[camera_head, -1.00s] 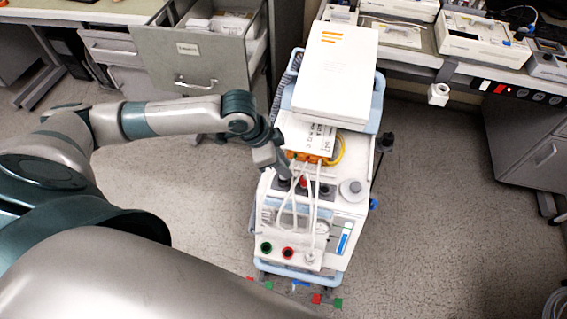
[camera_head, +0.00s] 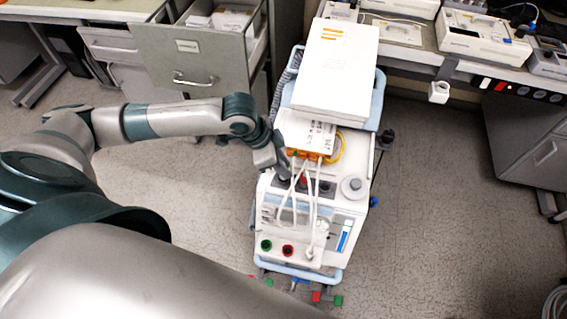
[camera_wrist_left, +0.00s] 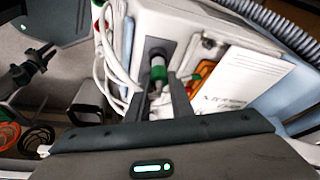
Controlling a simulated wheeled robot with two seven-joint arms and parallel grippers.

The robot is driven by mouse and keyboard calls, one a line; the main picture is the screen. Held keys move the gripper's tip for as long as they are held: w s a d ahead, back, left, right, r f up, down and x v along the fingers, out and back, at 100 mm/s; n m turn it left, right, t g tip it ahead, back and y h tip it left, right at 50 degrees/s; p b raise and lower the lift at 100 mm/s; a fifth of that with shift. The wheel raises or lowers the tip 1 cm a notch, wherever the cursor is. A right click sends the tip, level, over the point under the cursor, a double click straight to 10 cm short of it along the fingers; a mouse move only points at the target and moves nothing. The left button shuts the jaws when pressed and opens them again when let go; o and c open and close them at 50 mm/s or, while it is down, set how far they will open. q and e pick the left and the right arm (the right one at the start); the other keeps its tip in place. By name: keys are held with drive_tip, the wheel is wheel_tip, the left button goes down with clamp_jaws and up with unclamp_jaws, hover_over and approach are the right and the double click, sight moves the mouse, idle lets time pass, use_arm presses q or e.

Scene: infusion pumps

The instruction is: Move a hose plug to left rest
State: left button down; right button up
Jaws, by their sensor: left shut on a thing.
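My left gripper (camera_head: 284,172) is at the left side of the white pump cart (camera_head: 345,203), beside the orange connector block (camera_head: 309,155). In the left wrist view its two dark fingers (camera_wrist_left: 160,98) are shut on a hose plug (camera_wrist_left: 158,74) with a green collar and a pale body. The plug's far end meets a dark grey holder on the cart; I cannot tell how deep it sits. White hoses (camera_head: 316,205) hang in loops down the cart front, and they also show in the left wrist view (camera_wrist_left: 113,65). My right gripper is not in view.
A large white box (camera_head: 336,70) sits on top of the cart. An open grey drawer (camera_head: 190,62) stands behind my left arm. A bench with devices (camera_head: 484,40) is at the back right. The floor (camera_head: 440,220) right of the cart is clear.

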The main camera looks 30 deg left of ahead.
use_arm(q)
drive_tip(key=shift+f, duration=0.8)
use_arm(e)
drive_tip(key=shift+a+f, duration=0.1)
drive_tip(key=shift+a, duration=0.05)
use_arm(q)
drive_tip(key=c, duration=1.5)
unclamp_jaws()
drive_tip(key=shift+a+r, duration=0.1)
drive_tip(key=shift+r, duration=0.25)
drive_tip(key=b+v, duration=0.1)
drive_tip(key=v, duration=1.5)
drive_tip(key=shift+s+a+r+b, duration=0.1)
drive_tip(key=shift+s+r+b, duration=0.2)
drive_tip(key=shift+b, duration=0.1)
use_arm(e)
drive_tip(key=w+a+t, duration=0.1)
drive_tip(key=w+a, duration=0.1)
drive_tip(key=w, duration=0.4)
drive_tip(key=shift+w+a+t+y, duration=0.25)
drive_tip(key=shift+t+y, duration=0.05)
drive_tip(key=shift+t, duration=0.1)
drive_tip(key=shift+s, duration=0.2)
